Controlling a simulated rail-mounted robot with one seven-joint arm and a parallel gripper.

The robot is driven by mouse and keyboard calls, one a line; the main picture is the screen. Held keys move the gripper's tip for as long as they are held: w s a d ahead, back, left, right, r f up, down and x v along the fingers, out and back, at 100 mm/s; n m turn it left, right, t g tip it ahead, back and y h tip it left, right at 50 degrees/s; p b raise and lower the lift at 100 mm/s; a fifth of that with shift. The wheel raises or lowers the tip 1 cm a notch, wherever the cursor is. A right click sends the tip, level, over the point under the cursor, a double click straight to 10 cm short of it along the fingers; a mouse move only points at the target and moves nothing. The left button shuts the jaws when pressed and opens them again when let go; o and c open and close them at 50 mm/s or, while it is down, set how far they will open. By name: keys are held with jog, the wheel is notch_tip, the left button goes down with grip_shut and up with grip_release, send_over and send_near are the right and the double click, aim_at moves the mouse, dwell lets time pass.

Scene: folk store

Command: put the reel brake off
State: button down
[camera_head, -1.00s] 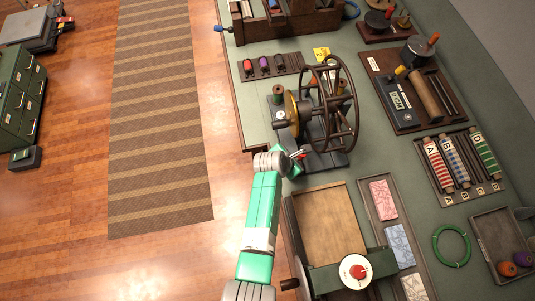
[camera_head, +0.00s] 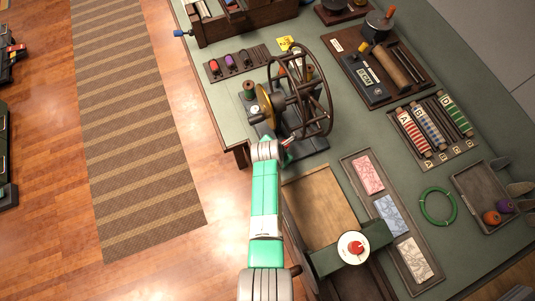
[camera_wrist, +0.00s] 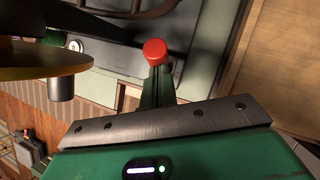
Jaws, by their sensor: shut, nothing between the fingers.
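The reel stand with its large dark spoked wheel (camera_head: 327,88) stands on the green bench, with a yellow disc (camera_head: 264,103) on its left side. My gripper (camera_head: 286,153) is low at the stand's front edge, small and partly hidden by my wrist in the head view. In the wrist view my narrow green fingers (camera_wrist: 158,90) are shut and empty. A round red knob (camera_wrist: 154,50) shows right at their tips; it looks like the brake lever's handle. I cannot tell whether they touch. The yellow disc (camera_wrist: 40,60) shows at the left there. The lever's setting cannot be read.
A tray of patterned cards (camera_head: 390,215) and a green ring (camera_head: 437,206) lie to the right. Coloured handles (camera_head: 230,62) sit on a rack behind.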

jog(key=s+p+v, duration=0.1)
jog(key=p+v, duration=0.5)
jog(key=v, duration=0.7)
jog(key=shift+a+f, duration=0.35)
jog(key=shift+f, duration=0.05)
jog(key=w+r+m+t+y, duration=0.1)
jog(key=w+r+m+t, duration=0.3)
jog(key=r, duration=0.9)
jog(key=w+r+m+t, duration=0.2)
jog(key=r+m, duration=0.3)
jog(key=r, duration=0.7)
jog(key=w+r+m+t+y, duration=0.1)
jog(key=w+r+m+t, duration=0.3)
jog(key=r, duration=0.9)
jog(key=s+r+m+t, duration=0.3)
jog(key=s+r+m, duration=0.2)
jog(key=r, duration=0.6)
jog(key=s+r+m+t, duration=0.3)
jog(key=s+r+m, duration=0.2)
jog(key=s+r, duration=0.3)
jog(key=s+r+m+t, duration=0.3)
jog(key=s+r+m, duration=0.2)
jog(key=r, duration=0.8)
jog(key=shift+s+d+r+t+y, duration=0.3)
jog(key=shift+s+d+r, duration=0.1)
jog(key=shift+s, duration=0.45)
